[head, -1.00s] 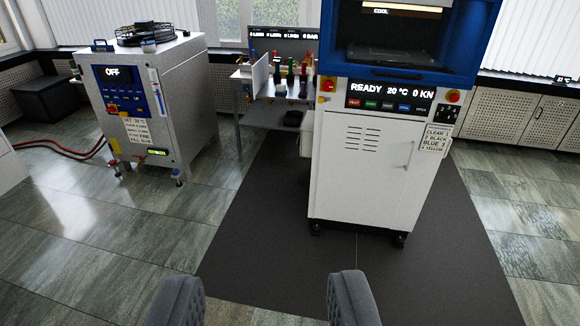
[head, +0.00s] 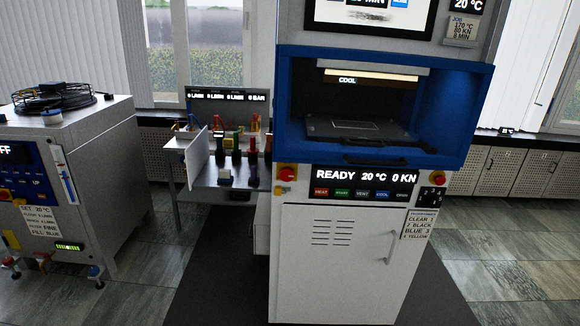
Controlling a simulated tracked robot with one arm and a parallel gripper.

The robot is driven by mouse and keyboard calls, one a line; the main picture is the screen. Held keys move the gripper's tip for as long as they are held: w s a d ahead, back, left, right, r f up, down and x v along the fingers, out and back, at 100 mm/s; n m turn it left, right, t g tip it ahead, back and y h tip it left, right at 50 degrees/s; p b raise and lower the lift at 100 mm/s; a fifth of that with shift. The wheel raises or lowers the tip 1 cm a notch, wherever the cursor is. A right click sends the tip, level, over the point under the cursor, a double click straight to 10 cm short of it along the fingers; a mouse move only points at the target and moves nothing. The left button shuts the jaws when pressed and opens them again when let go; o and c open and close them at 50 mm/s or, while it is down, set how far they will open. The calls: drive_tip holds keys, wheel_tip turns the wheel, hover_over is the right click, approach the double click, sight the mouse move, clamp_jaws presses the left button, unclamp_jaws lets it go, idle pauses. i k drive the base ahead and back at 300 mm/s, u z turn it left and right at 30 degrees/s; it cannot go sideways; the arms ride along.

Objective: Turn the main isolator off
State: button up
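The press (head: 340,255) stands right of centre, a white cabinet with a blue-framed opening above it. A red rotary knob on a yellow plate (head: 287,173), which looks like the main isolator, sits at the left end of its control strip. The knob's handle angle is too small to tell. The press display (head: 365,177) is lit and reads READY, 20 °C, 0 KN. My gripper is out of view, so its hold is hidden; nothing touches the knob.
A red button (head: 429,175) is at the strip's right end. Dark mat lies before the press.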

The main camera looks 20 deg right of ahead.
sight(286, 174)
drive_tip(key=z, duration=0.15)
drive_tip(key=i, duration=1.5)
drive_tip(key=u, duration=0.2)
